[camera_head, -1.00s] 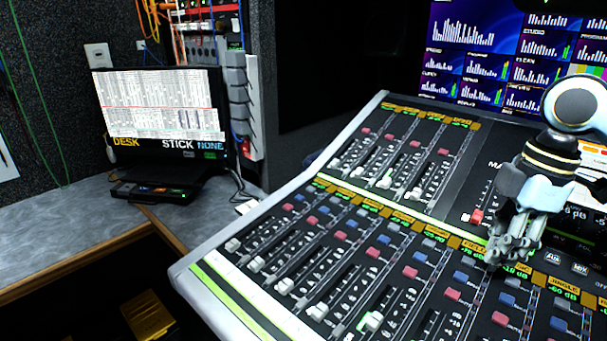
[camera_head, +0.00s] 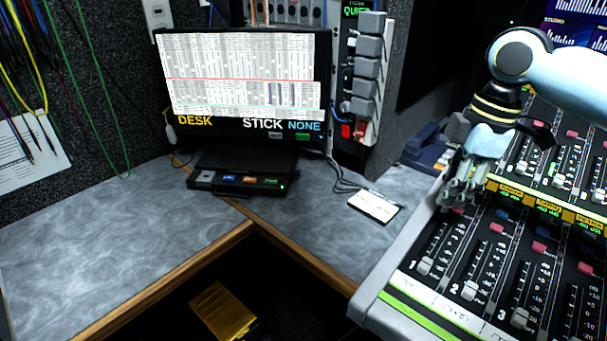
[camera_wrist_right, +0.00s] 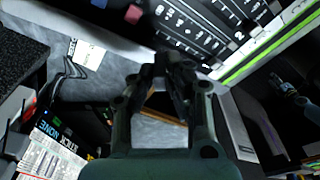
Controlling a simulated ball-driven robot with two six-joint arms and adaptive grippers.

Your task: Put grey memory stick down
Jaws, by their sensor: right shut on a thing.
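My right gripper (camera_head: 461,190) is over the left edge of the mixing console (camera_head: 366,300) in the head view, fingers pointing down. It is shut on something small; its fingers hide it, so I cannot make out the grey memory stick. The fingers also show close together in the right wrist view (camera_wrist_right: 174,68). A black dock (camera_head: 237,184) with grey, blue, orange and green patches lies below the monitor. The monitor (camera_head: 243,78) reads "DESK", "STICK NONE". A dark shape with pale blue at the right of the wrist view may be my left gripper (camera_wrist_right: 293,100); its fingers are unclear.
A white card (camera_head: 373,206) lies near the console. A yellow object (camera_head: 222,311) sits low in the dark gap below the desk. Cables hang at the left.

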